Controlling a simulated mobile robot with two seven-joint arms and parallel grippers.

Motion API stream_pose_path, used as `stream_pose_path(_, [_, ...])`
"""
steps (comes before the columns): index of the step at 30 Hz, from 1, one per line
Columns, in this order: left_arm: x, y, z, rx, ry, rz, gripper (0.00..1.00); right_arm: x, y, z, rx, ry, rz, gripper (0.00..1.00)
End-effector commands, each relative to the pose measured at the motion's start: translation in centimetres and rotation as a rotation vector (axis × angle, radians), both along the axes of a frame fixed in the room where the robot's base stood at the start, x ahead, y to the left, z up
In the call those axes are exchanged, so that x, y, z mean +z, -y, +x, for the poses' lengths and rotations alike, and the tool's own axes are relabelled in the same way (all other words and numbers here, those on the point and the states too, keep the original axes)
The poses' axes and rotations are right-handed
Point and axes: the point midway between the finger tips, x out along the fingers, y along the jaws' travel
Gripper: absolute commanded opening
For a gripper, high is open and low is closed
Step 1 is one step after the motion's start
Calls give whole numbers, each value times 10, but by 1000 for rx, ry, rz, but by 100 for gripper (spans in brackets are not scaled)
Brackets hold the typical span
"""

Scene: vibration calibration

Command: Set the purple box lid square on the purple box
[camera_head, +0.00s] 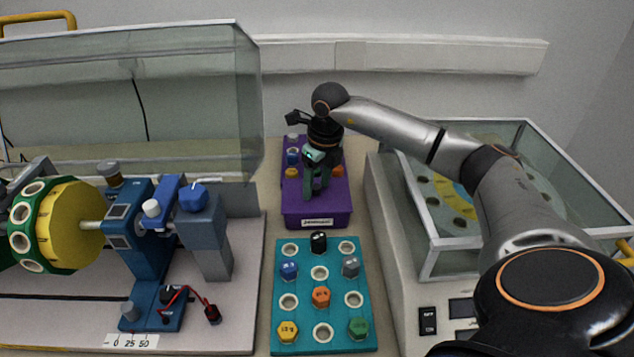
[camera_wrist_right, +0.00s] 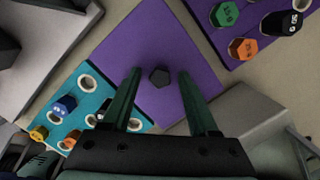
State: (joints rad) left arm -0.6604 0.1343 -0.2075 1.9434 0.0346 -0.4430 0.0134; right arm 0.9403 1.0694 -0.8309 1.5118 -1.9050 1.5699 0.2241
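The purple box (camera_head: 316,222) stands behind the teal tray, with a pale label on its front. In the right wrist view the purple box lid (camera_wrist_right: 150,40) is a flat square plate with a dark five-sided knob (camera_wrist_right: 160,77). It appears to lie over the box, and no box rim shows around it. I cannot tell whether it is fully seated. My right gripper (camera_head: 316,192) points down over it. In the wrist view its fingers (camera_wrist_right: 159,72) stand open either side of the knob, with gaps. In the head view the fingers hide the knob. My left gripper is not in view.
A purple tray (camera_wrist_right: 203,10) with coloured pegs lies behind the box. A teal socket tray (camera_head: 322,340) with several pegs lies in front. A machine with a yellow drum (camera_head: 75,225) and clear cover stands left; a glass-topped unit (camera_head: 400,290) stands close on the right.

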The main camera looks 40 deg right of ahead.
Motion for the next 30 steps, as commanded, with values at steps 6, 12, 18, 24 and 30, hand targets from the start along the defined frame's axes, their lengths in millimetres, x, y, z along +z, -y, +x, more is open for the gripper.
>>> stream_pose_path(6, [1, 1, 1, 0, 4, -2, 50, 1, 0, 0, 0, 0, 0, 61])
stream_pose_path(12, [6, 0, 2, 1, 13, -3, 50, 17, 0, 0, 0, 4, 0, 61])
stream_pose_path(18, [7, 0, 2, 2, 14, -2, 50, 59, 1, -7, 1, 6, -1, 61])
stream_pose_path(24, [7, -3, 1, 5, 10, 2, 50, 100, 1, -13, 0, 5, 0, 61])
stream_pose_path(30, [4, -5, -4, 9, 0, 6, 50, 122, 1, -17, -1, 2, 0, 61])
